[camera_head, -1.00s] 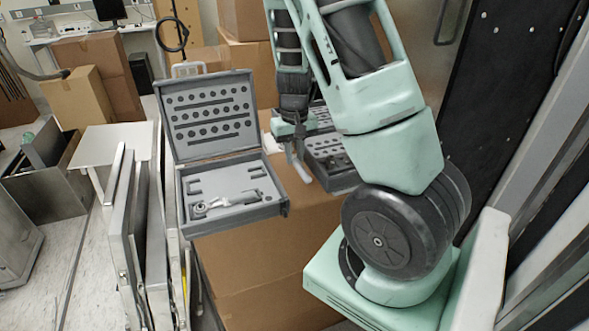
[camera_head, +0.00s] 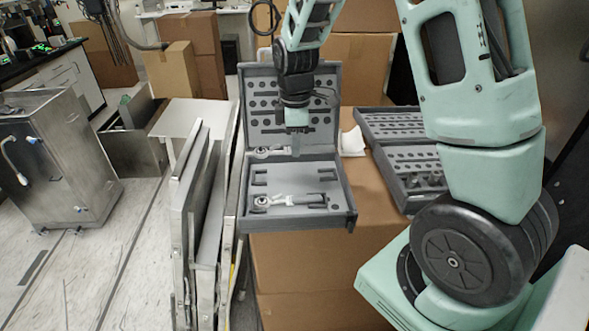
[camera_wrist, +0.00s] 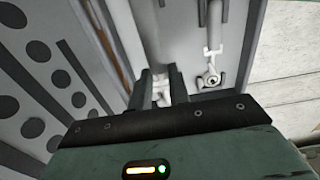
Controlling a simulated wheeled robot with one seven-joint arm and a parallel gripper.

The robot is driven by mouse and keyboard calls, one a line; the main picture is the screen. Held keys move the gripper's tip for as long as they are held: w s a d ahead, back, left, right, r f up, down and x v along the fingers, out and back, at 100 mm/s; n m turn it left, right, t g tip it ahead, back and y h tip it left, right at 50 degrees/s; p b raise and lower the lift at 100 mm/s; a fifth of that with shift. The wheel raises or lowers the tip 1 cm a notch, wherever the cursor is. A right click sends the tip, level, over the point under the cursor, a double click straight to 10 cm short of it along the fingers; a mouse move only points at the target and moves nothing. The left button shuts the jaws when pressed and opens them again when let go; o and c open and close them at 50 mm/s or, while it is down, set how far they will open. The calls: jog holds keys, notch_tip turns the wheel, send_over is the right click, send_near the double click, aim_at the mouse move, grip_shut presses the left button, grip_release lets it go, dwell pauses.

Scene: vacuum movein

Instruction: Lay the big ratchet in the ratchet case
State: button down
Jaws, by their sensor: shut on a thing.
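The ratchet case (camera_head: 345,208) stands open on a cardboard box in the head view, its lid upright at the back. One ratchet (camera_head: 290,201) lies in the tray's front part, and it also shows in the wrist view (camera_wrist: 212,72). My gripper (camera_head: 296,150) points down over the back of the tray, in front of the lid. It is shut on a second ratchet, which I take for the big ratchet (camera_head: 266,152); its head sticks out to the left. In the wrist view the held piece (camera_wrist: 160,92) sits between the fingers (camera_wrist: 157,85), mostly hidden.
A second open grey case (camera_head: 400,150) with several sockets lies right of the ratchet case on the boxes. Metal panels (camera_head: 200,190) stand close on the left. The lid (camera_head: 262,105) rises right behind my gripper. My own arm fills the right side.

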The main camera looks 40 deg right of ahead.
aim_at(295, 178)
notch_tip(295, 178, down, 8)
jog(key=shift+r+p, duration=0.2)
jog(key=shift+p, duration=0.6)
jog(key=c, duration=1.3)
grip_release()
jog(key=shift+f, duration=0.15)
